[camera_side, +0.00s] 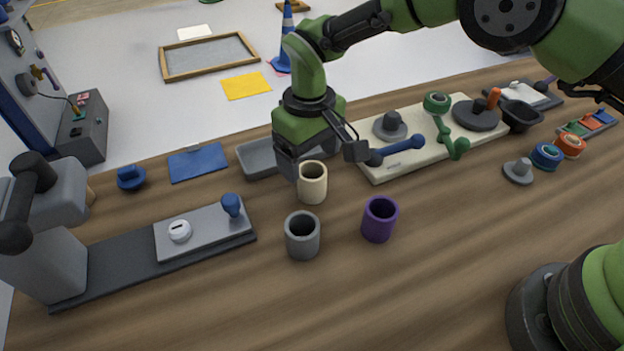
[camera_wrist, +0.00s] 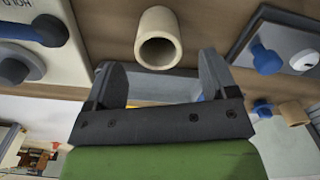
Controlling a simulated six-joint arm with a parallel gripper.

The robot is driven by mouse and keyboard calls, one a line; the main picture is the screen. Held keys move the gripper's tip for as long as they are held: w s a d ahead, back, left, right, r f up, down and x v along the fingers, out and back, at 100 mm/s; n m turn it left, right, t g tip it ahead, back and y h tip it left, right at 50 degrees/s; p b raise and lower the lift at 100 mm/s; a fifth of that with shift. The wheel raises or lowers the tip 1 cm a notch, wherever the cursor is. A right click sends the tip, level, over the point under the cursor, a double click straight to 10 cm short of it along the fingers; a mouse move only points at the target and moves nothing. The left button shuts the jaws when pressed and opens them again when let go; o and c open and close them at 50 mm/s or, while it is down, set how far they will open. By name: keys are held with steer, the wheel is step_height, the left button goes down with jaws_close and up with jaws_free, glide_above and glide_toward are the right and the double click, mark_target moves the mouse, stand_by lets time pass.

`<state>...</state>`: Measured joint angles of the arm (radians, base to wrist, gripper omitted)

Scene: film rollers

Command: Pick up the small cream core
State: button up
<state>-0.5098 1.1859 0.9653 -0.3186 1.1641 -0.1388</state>
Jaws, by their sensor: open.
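The small cream core (camera_side: 312,186) stands upright on the wooden bench, left of centre in the side view. In the wrist view the cream core (camera_wrist: 158,38) shows its open end, at the top between and just beyond the fingertips. My gripper (camera_side: 291,170) points down behind and slightly left of the core in the side view. In the wrist view my gripper (camera_wrist: 159,66) has its two fingers spread wide with nothing between them. Whether a finger touches the core is not clear.
A grey core (camera_side: 302,240) and a purple core (camera_side: 380,220) stand in front of the cream core. A grey tray (camera_side: 258,158) lies behind my gripper. A cream board (camera_side: 378,172) with tools lies right, a grey slide plate (camera_side: 205,238) left. The bench front is clear.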

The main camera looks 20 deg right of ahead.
mark_target(312, 184)
steer(key=f, duration=0.6)
steer(key=shift+s+d+f, duration=0.15)
steer(key=shift+s+f, duration=0.05)
steer(key=shift+f, duration=0.2)
steer(key=c, duration=1)
